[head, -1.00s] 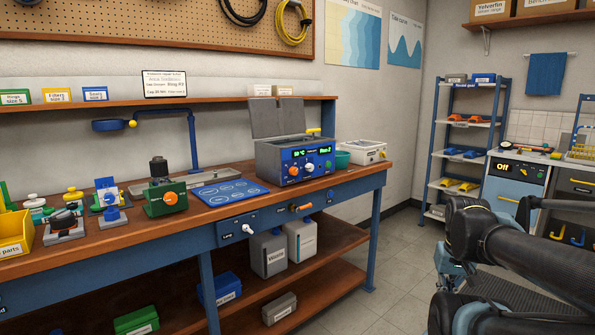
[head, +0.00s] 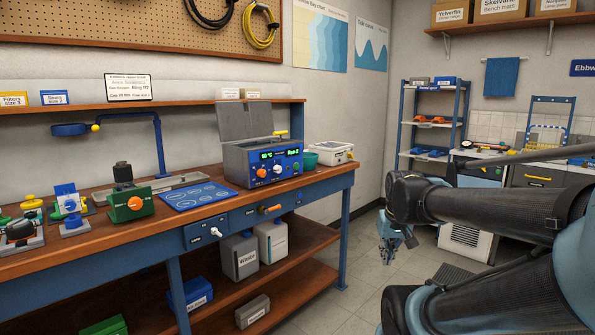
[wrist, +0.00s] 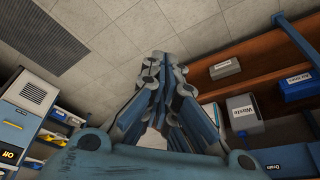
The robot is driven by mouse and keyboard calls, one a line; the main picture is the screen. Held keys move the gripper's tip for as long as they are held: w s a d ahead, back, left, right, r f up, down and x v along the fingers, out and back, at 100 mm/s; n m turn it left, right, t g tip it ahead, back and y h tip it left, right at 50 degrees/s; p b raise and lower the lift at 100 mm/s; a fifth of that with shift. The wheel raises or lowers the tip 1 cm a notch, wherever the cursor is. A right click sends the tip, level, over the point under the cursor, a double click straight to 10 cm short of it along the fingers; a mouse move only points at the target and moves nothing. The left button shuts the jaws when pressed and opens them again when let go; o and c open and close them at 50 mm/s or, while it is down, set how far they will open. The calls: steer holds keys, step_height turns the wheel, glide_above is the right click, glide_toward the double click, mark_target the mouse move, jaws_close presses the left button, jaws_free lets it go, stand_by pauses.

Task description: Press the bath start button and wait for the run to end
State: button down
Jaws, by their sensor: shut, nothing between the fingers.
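The bath (head: 236,160) is a grey box on the bench with its lid raised. Its blue front panel (head: 290,166) has a lit green display (head: 268,155), an orange knob (head: 262,172) and a pale knob (head: 278,169). Small controls sit at the panel's right; I cannot tell which is the start button. My gripper (head: 396,252) hangs over the floor, right of the bench and well apart from the bath. The wrist view shows my gripper (wrist: 165,65) with its fingers together and nothing held; the bath is not in that view.
The bench (head: 340,180) holds a blue mat (head: 197,195), a green device (head: 130,202) and a white box (head: 330,153) right of the bath. Waste containers (head: 240,256) stand on the lower shelf. Floor is open between the bench and the blue rack (head: 405,120).

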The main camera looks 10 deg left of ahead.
mark_target(297, 166)
steer(key=w+a+r+n+t+y, duration=0.1)
steer(key=w+a+r, duration=0.3)
steer(key=w, duration=0.9)
steer(key=w+a+r+n+t+y, duration=0.1)
steer(key=w+a+r+t, duration=0.2)
steer(key=w+a, duration=0.7)
steer(key=w+a+r+n+t+y, duration=0.1)
steer(key=w+a+r, duration=0.4)
steer(key=w, duration=1.2)
steer(key=shift+w+a+t, duration=0.25)
steer(key=shift+a+t, duration=0.35)
steer(key=shift+a, duration=0.6)
steer(key=shift+a, duration=0.1)
steer(key=w+a, duration=0.5)
steer(key=a, duration=0.1)
steer(key=shift+w+a, duration=0.2)
steer(key=shift+a, duration=0.2)
steer(key=shift+w+a+r, duration=0.1)
steer(key=shift+w+a, duration=0.15)
steer(key=shift+a, duration=0.05)
